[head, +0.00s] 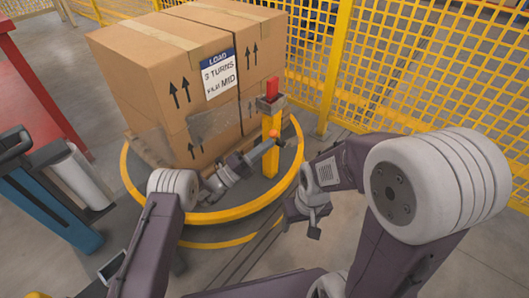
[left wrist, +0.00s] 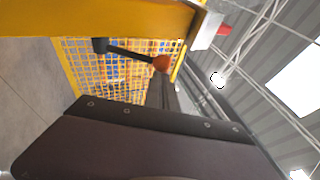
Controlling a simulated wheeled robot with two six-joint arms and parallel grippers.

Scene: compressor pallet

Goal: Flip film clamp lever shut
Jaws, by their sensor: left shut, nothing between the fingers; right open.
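The film clamp lever shows in the left wrist view as a dark bar (left wrist: 130,53) with an orange knob (left wrist: 162,63), reaching out from a dark pivot beside the yellow post. In the head view its orange knob (head: 268,143) shows small against the yellow post (head: 271,165), which has a red top (head: 272,88). My left gripper (head: 257,153) is shut and empty, close to the knob; I cannot tell whether they touch. My right gripper (head: 315,224) is open and empty, low and right of the turntable.
Stacked cartons (head: 150,75) with a load label stand on a pallet on the yellow-rimmed turntable (head: 225,215). A yellow mesh fence (head: 425,75) runs behind. A blue-and-black unit with a white roll (head: 85,178) stands at left. Floor at right is clear.

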